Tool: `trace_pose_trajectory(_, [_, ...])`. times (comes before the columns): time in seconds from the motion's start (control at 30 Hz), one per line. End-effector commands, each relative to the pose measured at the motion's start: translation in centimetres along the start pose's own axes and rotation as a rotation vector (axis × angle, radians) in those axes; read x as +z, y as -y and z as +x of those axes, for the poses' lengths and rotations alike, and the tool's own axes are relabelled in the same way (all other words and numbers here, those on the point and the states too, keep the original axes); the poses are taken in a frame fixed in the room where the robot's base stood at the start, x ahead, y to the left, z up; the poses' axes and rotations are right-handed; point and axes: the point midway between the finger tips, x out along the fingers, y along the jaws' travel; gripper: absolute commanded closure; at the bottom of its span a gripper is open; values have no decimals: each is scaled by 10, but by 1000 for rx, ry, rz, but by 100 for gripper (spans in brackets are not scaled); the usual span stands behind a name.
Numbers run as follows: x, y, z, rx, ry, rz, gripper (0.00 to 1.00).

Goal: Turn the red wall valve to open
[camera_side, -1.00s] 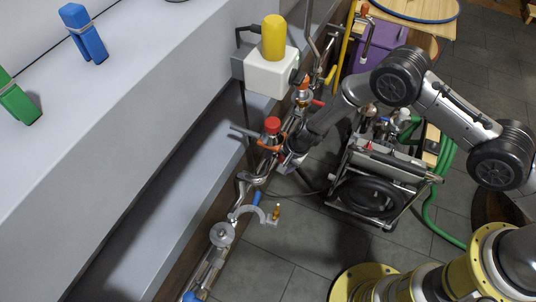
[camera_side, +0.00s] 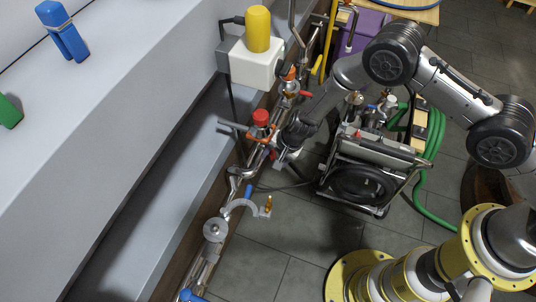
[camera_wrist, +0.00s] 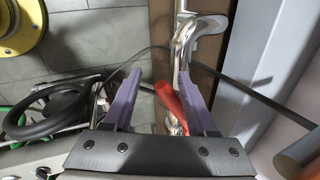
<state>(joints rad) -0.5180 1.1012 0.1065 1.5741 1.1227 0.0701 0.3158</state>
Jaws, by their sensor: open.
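A red lever handle (camera_wrist: 172,100) shows in the wrist view, between the two purple fingers of my gripper (camera_wrist: 159,78). The fingers are apart, and I cannot tell whether either touches the lever. In the side view, my gripper (camera_side: 280,160) is low beside the wall pipe, just right of and below a red-capped valve (camera_side: 261,118) with an orange-red handle. The gripper's dark body partly hides the pipe there, so the lever's full length and its joint to the pipe are unclear.
A white box with a yellow cap (camera_side: 257,62) stands above the pipe run. A wheeled machine with a black hose coil (camera_side: 358,184) sits right of the gripper. A curved metal bracket (camera_side: 242,205) projects below.

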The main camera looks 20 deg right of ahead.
Motion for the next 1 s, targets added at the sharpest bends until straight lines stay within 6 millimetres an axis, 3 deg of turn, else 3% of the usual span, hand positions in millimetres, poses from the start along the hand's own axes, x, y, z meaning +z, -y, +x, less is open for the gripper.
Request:
trace_pose_trajectory(0.03, [-2,65,-48,-130,-15,-8,44])
trace_pose_trajectory(0.37, [-9,66,-50,-136,-31,17,44])
trace_pose_trajectory(0.5, [-40,62,-57,-145,-84,94,44])
trace_pose_trajectory(0.77, [-47,22,-43,-95,93,-82,44])
trace_pose_trajectory(1.0, [-48,-3,-41,-178,267,-254,44])
